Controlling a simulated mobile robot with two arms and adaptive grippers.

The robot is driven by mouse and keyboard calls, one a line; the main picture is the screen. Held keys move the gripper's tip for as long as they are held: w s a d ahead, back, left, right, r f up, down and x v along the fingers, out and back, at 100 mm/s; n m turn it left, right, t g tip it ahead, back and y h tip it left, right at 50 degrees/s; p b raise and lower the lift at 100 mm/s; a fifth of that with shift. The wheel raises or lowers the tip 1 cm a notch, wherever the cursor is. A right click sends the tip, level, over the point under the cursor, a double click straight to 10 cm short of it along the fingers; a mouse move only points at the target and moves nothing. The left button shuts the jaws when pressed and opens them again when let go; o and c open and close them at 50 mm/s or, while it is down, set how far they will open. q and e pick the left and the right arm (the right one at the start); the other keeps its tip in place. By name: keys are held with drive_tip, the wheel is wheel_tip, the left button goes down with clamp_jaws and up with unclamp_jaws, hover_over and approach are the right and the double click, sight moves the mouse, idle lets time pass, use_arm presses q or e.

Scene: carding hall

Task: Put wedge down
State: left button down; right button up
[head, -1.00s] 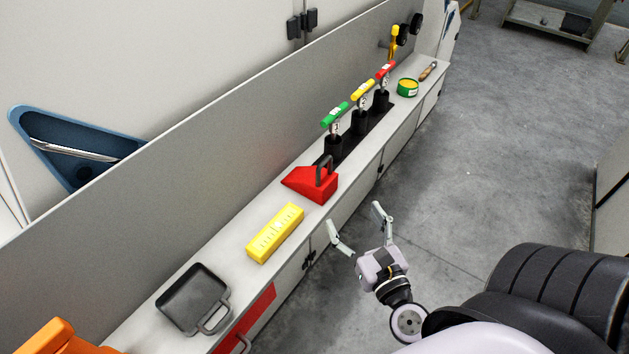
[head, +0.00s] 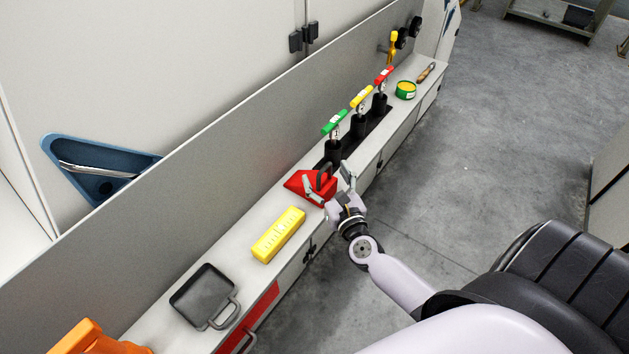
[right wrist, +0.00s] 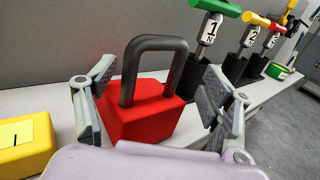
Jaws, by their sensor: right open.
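The red wedge (head: 304,187) with a dark looped handle sits on the grey ledge, between the yellow block and the green-topped lever. My right gripper (head: 331,182) is at the wedge's near right side. In the right wrist view the wedge (right wrist: 140,117) and its upright handle (right wrist: 153,45) stand between the spread fingers of my right gripper (right wrist: 162,95). The fingers are open, with space visible between them and the handle. My left gripper is not in view.
On the ledge (head: 232,256) are a yellow block (head: 279,235) and a dark grey pan (head: 203,296). Beyond the wedge stand green (head: 334,123), yellow (head: 361,97) and red (head: 383,75) topped levers, then a green-yellow tin (head: 405,90). A tall panel backs the ledge.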

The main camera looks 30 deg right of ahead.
drive_tip(key=shift+w+d+f, duration=0.1)
drive_tip(key=shift+w+d, duration=0.05)
drive_tip(key=shift+w, duration=0.5)
drive_tip(key=shift+s, duration=0.1)
drive_tip(key=shift+c, duration=0.5)
drive_tip(key=c, duration=1.5)
clamp_jaws()
drive_tip(key=shift+r, duration=0.2)
